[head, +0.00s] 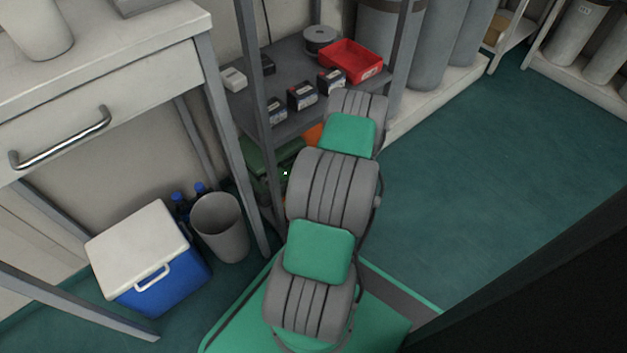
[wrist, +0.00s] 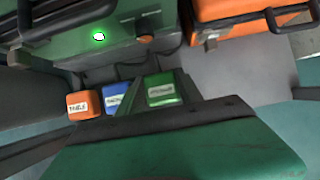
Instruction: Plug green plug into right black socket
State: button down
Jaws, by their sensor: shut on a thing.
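In the wrist view, my gripper (wrist: 164,88) is shut on the green plug (wrist: 161,95), a small green block with a white label between the two fingers. An orange labelled block (wrist: 83,105) and a blue labelled block (wrist: 117,98) are just left of it. Beyond them is a green case (wrist: 100,42) with a lit green lamp and an orange knob. No black socket can be made out in either view. In the head view, my arm hides the gripper and plug; part of the green case (head: 262,158) shows under the shelf.
An orange case (wrist: 235,14) with a black handle is right of the green case. In the head view, a shelf (head: 290,75) with small boxes and a red tray (head: 351,61) is above. A grey bin (head: 220,228) and blue cooler (head: 155,258) stand left; floor is clear right.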

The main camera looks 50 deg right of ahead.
jog(key=shift+f, duration=0.15)
jog(key=c, duration=0.7)
grip_release()
